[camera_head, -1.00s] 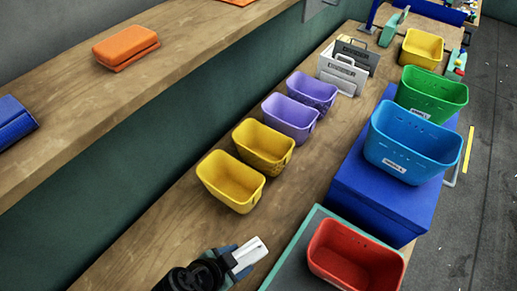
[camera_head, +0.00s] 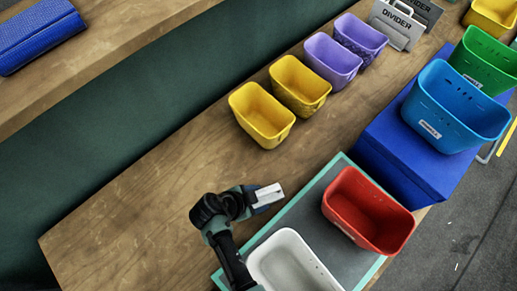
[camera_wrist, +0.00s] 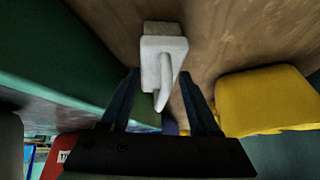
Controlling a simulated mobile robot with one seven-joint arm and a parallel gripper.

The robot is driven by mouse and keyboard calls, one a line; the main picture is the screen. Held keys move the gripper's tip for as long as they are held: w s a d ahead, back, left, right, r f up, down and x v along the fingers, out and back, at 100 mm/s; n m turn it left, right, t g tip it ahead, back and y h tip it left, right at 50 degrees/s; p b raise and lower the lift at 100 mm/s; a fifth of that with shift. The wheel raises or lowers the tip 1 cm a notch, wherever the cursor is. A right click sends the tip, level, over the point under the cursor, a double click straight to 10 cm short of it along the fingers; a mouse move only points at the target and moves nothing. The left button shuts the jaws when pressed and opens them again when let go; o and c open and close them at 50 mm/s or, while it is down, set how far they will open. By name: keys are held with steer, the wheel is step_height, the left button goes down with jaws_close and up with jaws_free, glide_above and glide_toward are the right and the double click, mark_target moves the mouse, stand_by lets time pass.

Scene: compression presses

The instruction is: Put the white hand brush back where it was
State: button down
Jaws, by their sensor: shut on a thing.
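The white hand brush (camera_head: 268,195) is at the end of my gripper (camera_head: 252,199) in the head view, over the bench beside the edge of the grey mat. In the wrist view the brush (camera_wrist: 163,62) has a white body with a handle and a grey-brown bristle block. The two dark fingers of my gripper (camera_wrist: 161,98) stand on either side of its handle and are shut on it. I cannot tell whether the bristles touch the wooden bench (camera_head: 150,215).
A white bin (camera_head: 285,235) and a red bin (camera_head: 340,205) stand on the teal-edged mat (camera_head: 290,211). Yellow bins (camera_head: 250,118) and purple bins (camera_head: 325,65) line the bench behind. A blue bin (camera_head: 440,125) sits on a blue block (camera_head: 400,155). Bare wood lies left of my gripper.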

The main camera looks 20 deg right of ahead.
steer(key=shift+c, duration=0.6)
jaws_free()
steer(key=v, duration=1.2)
steer(key=shift+b, duration=0.35)
